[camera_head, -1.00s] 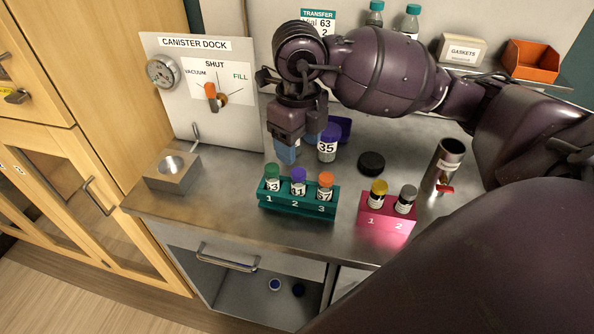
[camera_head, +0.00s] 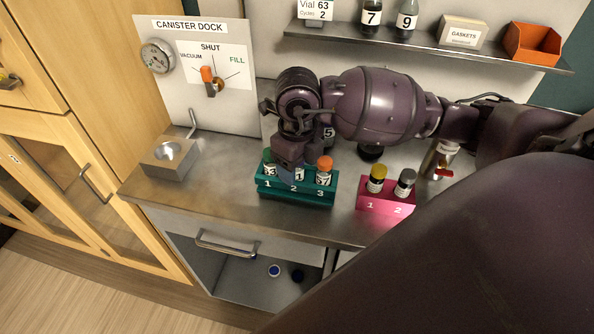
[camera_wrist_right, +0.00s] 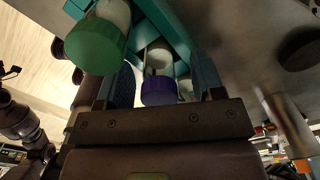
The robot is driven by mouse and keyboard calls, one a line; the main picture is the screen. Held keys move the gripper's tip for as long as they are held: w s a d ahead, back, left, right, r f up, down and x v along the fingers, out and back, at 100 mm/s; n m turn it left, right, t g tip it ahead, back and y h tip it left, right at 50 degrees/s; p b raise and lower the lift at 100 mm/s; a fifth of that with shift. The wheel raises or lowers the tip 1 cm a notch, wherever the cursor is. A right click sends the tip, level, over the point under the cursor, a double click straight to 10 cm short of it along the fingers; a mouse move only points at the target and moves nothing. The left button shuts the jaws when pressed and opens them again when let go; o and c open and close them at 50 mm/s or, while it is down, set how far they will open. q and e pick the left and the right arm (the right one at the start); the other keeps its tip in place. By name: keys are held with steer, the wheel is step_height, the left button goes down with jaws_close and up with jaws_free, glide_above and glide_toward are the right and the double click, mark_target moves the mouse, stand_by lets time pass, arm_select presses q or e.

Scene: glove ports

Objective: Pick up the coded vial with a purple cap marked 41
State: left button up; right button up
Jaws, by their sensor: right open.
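The purple-capped vial (camera_head: 299,174) stands in the middle slot, numbered 2, of the teal rack (camera_head: 296,198). My right gripper hides most of it in the head view; only part of its label shows, ending in 1. My right gripper (camera_head: 290,173) points down over that slot. In the right wrist view the purple cap (camera_wrist_right: 160,91) lies between the spread fingers of the gripper (camera_wrist_right: 163,88). The gripper is open; whether a finger touches the vial I cannot tell. My left gripper is not seen.
A green-capped vial (camera_head: 269,172) and an orange-capped vial (camera_head: 324,172) stand close on either side in the rack. A pink rack (camera_head: 385,202) with yellow- and grey-capped vials stands to the right. A metal block (camera_head: 168,160) is at left. A shelf (camera_head: 430,47) runs behind.

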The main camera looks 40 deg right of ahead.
steer(key=shift+f, duration=0.3)
steer(key=shift+c, duration=0.3)
steer(key=c, duration=0.9)
steer(key=shift+r, duration=0.1)
steer(key=shift+c, duration=0.2)
